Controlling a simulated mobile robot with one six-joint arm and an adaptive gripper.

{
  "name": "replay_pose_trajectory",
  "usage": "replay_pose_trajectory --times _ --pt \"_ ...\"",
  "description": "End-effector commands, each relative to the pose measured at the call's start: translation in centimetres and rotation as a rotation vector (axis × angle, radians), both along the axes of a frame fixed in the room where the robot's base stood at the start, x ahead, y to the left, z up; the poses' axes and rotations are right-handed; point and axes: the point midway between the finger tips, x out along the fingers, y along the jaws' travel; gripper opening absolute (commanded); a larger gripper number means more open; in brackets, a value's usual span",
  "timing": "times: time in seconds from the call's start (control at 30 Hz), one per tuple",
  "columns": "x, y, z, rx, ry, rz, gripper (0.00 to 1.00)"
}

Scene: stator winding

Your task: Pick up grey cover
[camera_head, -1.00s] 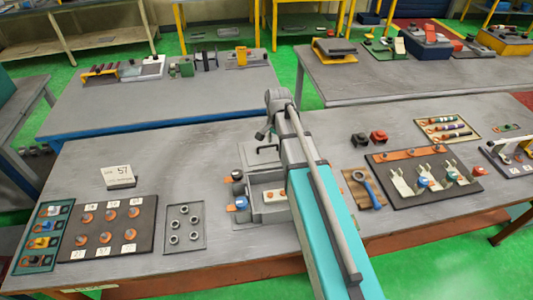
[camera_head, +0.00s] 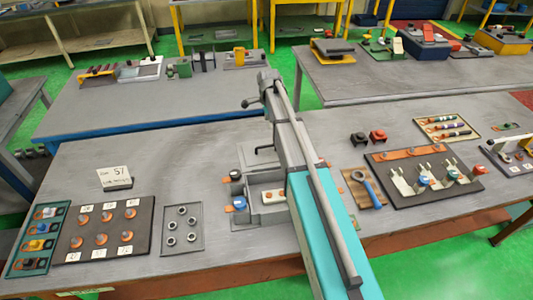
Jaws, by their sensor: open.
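The grey cover (camera_head: 249,158) lies on the grey fixture in the middle of the near bench, its dark bent handle on top. My arm crosses in front of its right side and hides part of it. My gripper (camera_head: 247,103) shows only as a small dark tip left of the arm's far end, above and beyond the cover in the picture. It is apart from the cover and nothing shows in it. Its fingers are too small to make out clearly.
The fixture (camera_head: 263,214) has a tray front and blue and orange clamps on its left. A number card (camera_head: 115,177), a ring board (camera_head: 145,213) and a nut plate (camera_head: 195,211) lie left. A bracket board (camera_head: 410,199) lies right. The bench behind the card is clear.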

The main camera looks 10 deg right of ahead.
Motion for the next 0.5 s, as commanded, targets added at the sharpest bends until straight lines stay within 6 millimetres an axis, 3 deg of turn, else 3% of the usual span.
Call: replay_pose_trajectory --times 0.5 --pt "0.0 0.1 -2.8 0.000 0.000 0.003 0.60"
